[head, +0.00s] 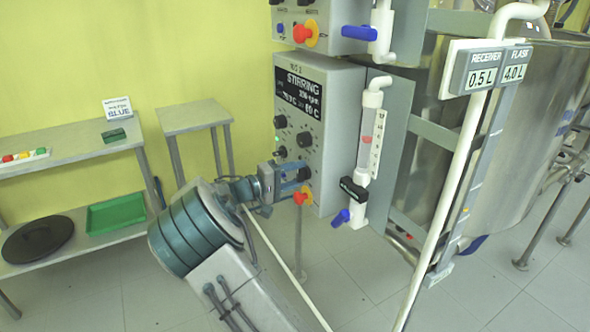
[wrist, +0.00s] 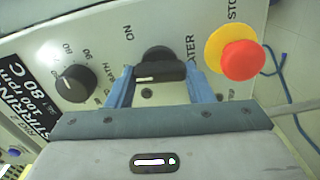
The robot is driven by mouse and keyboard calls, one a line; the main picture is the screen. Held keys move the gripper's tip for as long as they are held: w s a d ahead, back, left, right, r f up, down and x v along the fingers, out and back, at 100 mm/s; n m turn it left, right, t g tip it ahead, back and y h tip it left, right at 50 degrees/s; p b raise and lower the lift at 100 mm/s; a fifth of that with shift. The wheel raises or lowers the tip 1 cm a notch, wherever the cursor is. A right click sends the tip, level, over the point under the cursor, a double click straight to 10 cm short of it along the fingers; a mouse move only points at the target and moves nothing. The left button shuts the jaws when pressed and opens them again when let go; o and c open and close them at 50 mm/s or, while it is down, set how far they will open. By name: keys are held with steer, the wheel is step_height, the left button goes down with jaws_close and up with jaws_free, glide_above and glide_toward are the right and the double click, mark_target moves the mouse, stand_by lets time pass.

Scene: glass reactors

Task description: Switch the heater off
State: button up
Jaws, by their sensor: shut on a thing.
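The black heater knob (wrist: 158,57) sits on the grey front panel, between the printed word ON and a partly hidden label ending in "ATER". A white mark shows on its grip bar. My gripper (wrist: 160,84) is shut on this knob, one blue finger on each side. In the head view my gripper (head: 288,178) reaches the lower part of the control box (head: 340,110) from the left. The display (head: 299,94) reads STIRRING and 80 C. The fingers partly cover the panel's print.
A red stop button (wrist: 240,60) on a yellow ring is just right of the knob. Another black knob (wrist: 74,84) with a number scale is to the left. A glass tube with a black clamp (head: 353,188) and blue valve (head: 341,218) stands right of the box.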

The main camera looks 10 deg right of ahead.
steer(key=shift+n+p, duration=0.35)
steer(key=shift+n, duration=0.25)
steer(key=o, duration=1)
steer(key=shift+c, duration=0.2)
steer(key=v, duration=1.4)
